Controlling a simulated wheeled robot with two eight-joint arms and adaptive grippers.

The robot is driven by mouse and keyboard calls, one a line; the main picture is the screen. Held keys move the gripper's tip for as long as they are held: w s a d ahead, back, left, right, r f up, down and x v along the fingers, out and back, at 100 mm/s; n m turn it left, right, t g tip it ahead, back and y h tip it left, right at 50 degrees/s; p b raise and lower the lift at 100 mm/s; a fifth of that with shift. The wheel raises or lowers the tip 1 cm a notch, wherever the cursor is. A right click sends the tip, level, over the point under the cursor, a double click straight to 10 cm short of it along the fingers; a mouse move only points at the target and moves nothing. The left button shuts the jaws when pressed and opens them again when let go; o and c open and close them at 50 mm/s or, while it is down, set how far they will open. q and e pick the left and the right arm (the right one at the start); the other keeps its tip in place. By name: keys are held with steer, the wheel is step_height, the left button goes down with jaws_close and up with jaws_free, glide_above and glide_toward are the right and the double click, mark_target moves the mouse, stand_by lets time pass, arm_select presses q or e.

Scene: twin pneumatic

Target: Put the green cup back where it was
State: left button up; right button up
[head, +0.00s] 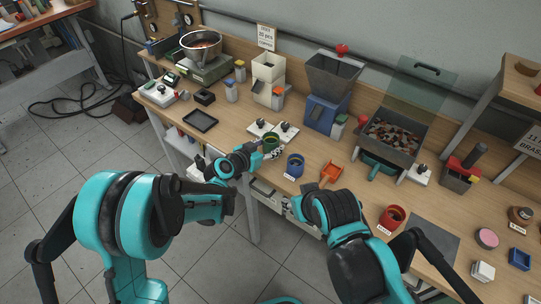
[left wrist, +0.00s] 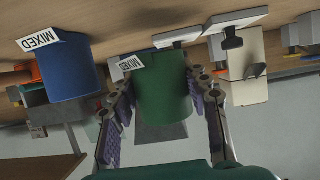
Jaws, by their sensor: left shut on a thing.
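The green cup (head: 271,141) is at the front of the workbench, just in front of two small white switch plates. My left gripper (head: 262,150) is shut on it. I cannot tell whether the cup touches the bench. My right gripper (head: 288,206) is mostly hidden by its own arm near the bench's front edge, so its jaws do not show clearly.
A blue cup (head: 295,166) with a label stands right of the green cup. An orange scoop (head: 331,172) and a red cup (head: 392,217) are farther right. White switch plates (head: 287,131) and a cream hopper (head: 268,72) stand behind. Bare wood lies left, near a black tray (head: 201,121).

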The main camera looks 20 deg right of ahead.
arm_select(q)
step_height(320, 180, down, 4)
steer(key=shift+f+b, duration=0.1)
steer(key=shift+b, duration=0.85)
steer(key=o, duration=1.2)
steer(key=shift+o, duration=0.2)
